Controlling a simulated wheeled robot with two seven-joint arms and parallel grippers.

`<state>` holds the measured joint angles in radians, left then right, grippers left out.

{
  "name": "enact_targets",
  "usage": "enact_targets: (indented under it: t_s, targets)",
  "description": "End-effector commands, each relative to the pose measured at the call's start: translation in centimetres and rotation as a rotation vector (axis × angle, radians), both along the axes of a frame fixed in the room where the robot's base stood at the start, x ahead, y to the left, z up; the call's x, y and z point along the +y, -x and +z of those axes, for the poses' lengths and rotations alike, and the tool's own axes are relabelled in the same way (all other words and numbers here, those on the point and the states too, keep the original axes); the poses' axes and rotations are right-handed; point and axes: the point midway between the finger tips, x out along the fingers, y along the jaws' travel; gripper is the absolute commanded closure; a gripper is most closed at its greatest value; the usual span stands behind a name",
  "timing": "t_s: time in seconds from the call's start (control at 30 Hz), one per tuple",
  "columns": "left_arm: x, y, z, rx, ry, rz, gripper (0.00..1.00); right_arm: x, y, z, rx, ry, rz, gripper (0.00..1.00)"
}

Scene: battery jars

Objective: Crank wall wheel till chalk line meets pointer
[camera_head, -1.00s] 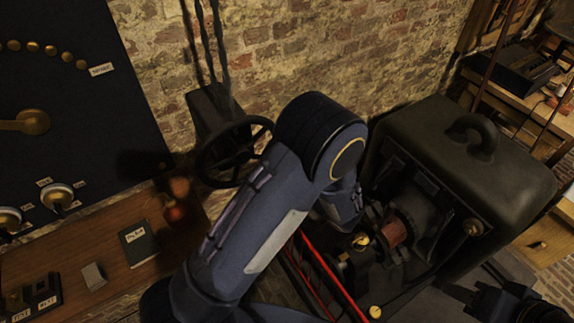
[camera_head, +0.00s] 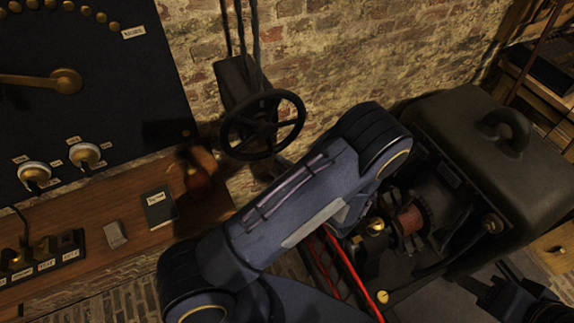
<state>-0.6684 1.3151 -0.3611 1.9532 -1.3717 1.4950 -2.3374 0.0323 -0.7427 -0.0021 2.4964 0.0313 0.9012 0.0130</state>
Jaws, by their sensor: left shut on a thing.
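The wall wheel (camera_head: 264,124) is a black spoked handwheel on a dark bracket (camera_head: 238,82) fixed to the brick wall. I cannot make out a chalk line or a pointer on it. My left arm (camera_head: 315,195) crosses the middle of the view, its bend just right of the wheel. My left gripper's fingers are hidden behind that arm, so I cannot see what they hold or whether they touch the wheel. A dark part at the bottom right looks like my right gripper (camera_head: 528,302); its fingers are too dark to read, and it is far from the wheel.
A machine with a dark hood (camera_head: 490,145) stands on the right, its front open. On the left are a black panel (camera_head: 120,70) with a brass lever (camera_head: 50,80) and a wooden desk (camera_head: 130,235) holding a dark booklet (camera_head: 158,208).

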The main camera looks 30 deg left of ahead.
Motion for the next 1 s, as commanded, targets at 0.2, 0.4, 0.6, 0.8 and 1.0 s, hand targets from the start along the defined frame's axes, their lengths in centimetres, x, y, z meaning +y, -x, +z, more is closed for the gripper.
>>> enact_targets:
  t_s: [0.2,0.4,0.6,0.8,1.0]
  targets:
    - [0.21,0.6,-0.52,0.046,-0.017,0.002,1.0,0.0,0.0,-0.07,0.0,0.0,0.0,0.64]
    - [0.27,0.67,-0.53,0.052,-0.022,0.002,1.0,0.0,0.0,-0.07,0.0,0.0,0.0,0.64]
    - [0.27,0.67,-0.53,0.051,-0.021,0.003,1.0,0.0,0.0,-0.07,0.0,0.0,0.0,0.64]
    - [0.28,0.61,-0.4,0.048,-0.024,0.003,0.48,0.0,0.0,-0.06,0.0,0.0,0.0,0.64]
    - [0.31,0.51,-0.25,0.044,-0.027,0.001,0.48,0.0,0.0,-0.03,0.0,0.0,0.0,0.64]
